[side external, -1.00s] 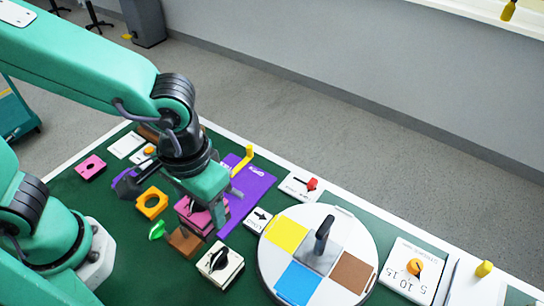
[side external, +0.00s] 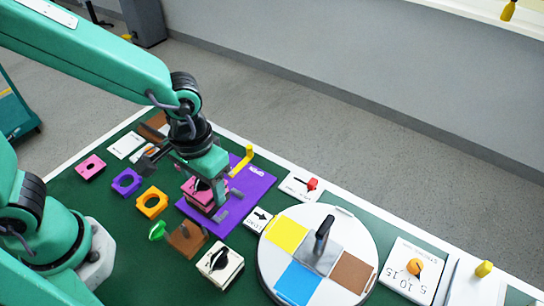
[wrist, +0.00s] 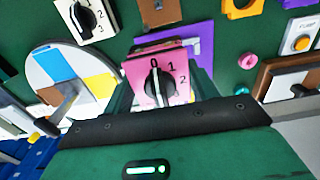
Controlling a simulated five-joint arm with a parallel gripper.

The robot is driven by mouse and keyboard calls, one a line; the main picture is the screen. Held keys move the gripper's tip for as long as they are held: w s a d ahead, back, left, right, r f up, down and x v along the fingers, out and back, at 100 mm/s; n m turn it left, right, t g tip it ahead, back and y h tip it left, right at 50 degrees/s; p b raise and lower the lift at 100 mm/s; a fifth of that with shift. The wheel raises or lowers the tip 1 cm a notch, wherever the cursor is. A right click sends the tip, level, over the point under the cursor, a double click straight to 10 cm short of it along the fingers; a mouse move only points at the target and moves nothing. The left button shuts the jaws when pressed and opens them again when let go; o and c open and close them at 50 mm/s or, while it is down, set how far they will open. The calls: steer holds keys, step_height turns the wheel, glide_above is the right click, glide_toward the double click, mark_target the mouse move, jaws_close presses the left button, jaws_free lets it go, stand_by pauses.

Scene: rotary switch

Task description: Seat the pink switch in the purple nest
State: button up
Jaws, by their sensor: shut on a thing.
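The pink switch (side external: 199,190) has a black knob on its top face; the wrist view shows the pink face (wrist: 177,90) marked with numbers around the knob. My gripper (side external: 207,193) is shut on it. In the side view it hangs over the left part of a flat purple board (side external: 250,190) with white lettering; I cannot tell whether it touches the board. The wrist view shows the purple board (wrist: 202,42) behind the switch. A purple square ring (side external: 126,182) with an opening stands to the left. The switch's underside is hidden.
An orange ring (side external: 152,203), a pink block (side external: 90,167) and a brown board (side external: 187,239) lie nearby. A white switch with a black knob (side external: 219,262) is in front. A yellow upright (side external: 243,160) stands at the board's back edge, and a round turntable (side external: 345,260) to the right.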

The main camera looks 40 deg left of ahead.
steer(key=w+a+f, duration=0.2)
steer(key=w, duration=0.1)
steer(key=w+f, duration=0.1)
steer(key=shift+w+a, duration=0.25)
steer(key=shift+a, duration=0.15)
steer(key=shift+f, duration=0.1)
steer(key=shift+f, duration=1.95)
steer(key=shift+f, duration=0.1)
steer(key=o, duration=1.1)
step_height(320, 180, up, 12)
steer(key=shift+r, duration=0.1)
